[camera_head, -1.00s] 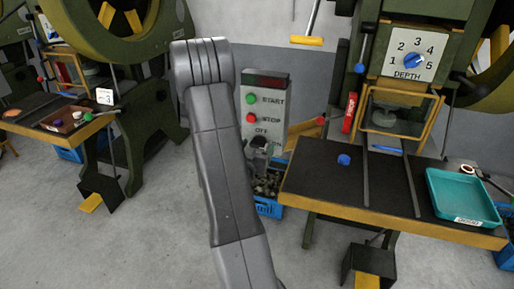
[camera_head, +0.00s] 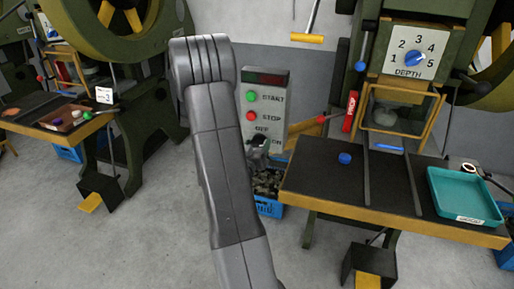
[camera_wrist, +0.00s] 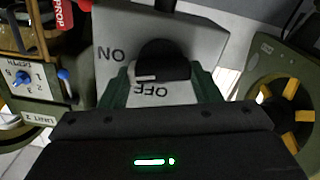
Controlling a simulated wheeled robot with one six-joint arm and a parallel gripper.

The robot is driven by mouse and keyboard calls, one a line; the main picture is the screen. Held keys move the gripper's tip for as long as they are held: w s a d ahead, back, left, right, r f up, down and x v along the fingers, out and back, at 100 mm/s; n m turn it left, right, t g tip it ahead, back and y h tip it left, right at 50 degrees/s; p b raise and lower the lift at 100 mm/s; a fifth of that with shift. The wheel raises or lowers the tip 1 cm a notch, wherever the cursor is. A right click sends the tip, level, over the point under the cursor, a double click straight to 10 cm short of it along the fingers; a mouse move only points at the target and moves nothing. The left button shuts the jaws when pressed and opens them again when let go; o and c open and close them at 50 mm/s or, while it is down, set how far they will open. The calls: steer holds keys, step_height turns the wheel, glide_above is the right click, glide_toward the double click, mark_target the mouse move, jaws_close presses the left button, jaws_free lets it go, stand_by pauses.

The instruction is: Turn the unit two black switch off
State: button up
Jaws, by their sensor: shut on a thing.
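The black switch (camera_wrist: 165,58) is a dark round knob with a short white mark on its lower edge, on a pale panel face in the wrist view. The ON label shows to its left and the OFF label directly below it, near the white mark. My gripper (camera_wrist: 163,80) has its green fingers on both sides of the knob and is shut on it. In the head view, the grey control box (camera_head: 277,78) stands behind my arm, with a green START button (camera_head: 251,97) and a red STOP button (camera_head: 251,116). The switch there is largely hidden.
A press with a blue DEPTH dial (camera_head: 414,59) stands to the right. A blue crate (camera_head: 268,207) sits below the box. Another press stands left.

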steer(key=n, duration=0.3)
steer(key=shift+a+n, duration=0.1)
steer(key=shift+n, duration=0.3)
steer(key=n, duration=0.3)
steer(key=shift+n, duration=0.3)
steer(key=n, duration=0.4)
steer(key=shift+a+p, duration=0.15)
steer(key=shift+p, duration=0.25)
steer(key=shift+f+n+p, duration=0.15)
steer(key=shift+n+p, duration=0.2)
steer(key=shift+n, duration=1.25)
steer(key=o, duration=1)
steer(key=v, duration=1.3)
steer(key=shift+s+b, duration=0.35)
steer(key=shift+b, duration=0.1)
